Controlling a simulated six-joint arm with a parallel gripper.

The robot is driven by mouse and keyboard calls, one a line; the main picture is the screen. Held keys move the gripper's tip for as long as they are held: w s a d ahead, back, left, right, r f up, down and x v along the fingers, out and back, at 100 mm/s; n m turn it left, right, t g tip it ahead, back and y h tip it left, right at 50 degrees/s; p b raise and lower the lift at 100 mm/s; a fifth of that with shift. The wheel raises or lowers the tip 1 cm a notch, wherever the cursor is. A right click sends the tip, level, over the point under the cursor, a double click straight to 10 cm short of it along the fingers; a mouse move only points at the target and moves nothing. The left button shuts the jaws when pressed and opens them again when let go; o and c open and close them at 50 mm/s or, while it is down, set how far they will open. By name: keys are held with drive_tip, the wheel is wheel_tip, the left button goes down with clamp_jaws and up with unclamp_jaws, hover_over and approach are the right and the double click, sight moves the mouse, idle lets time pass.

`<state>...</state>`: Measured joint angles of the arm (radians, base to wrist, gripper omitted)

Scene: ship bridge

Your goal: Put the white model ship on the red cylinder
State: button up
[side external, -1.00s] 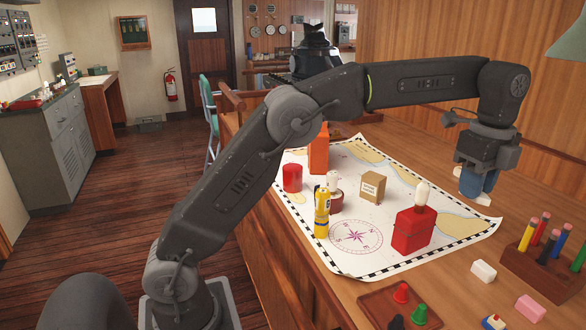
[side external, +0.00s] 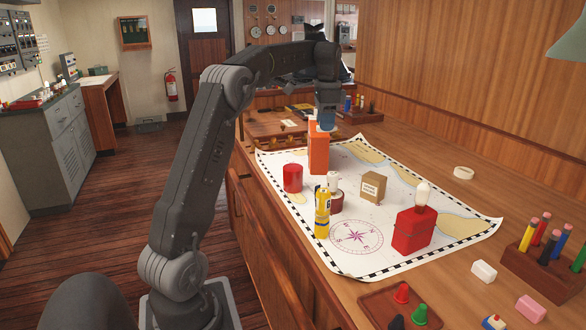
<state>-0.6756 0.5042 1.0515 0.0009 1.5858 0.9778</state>
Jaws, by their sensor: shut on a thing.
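The red cylinder (side external: 292,178) stands upright on the chart's left part, with nothing on its top. My gripper (side external: 326,122) points down at the upper end of the orange block (side external: 319,152), to the right of the red cylinder and higher in the picture. Its blue fingers are shut on the white model ship. The ship itself is hidden now, seemingly behind the orange block; a second ago its white hull showed under the fingers.
On the chart (side external: 357,215) stand a yellow bottle (side external: 322,212), a cardboard box (side external: 373,187) and a red container (side external: 413,230) with a white top. A white ring (side external: 463,173) and a pencil block (side external: 545,270) are at the right.

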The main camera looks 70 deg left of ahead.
drive_tip(key=s+a+n, duration=0.3)
drive_tip(key=s+a, duration=0.4)
drive_tip(key=a, duration=0.1)
hover_over(292, 167)
wheel_tip(292, 167, down, 8)
drive_tip(key=shift+s+d+f, duration=0.1)
drive_tip(key=shift+f, duration=2.45)
drive_tip(key=o, duration=0.9)
drive_tip(key=shift+f, duration=0.15)
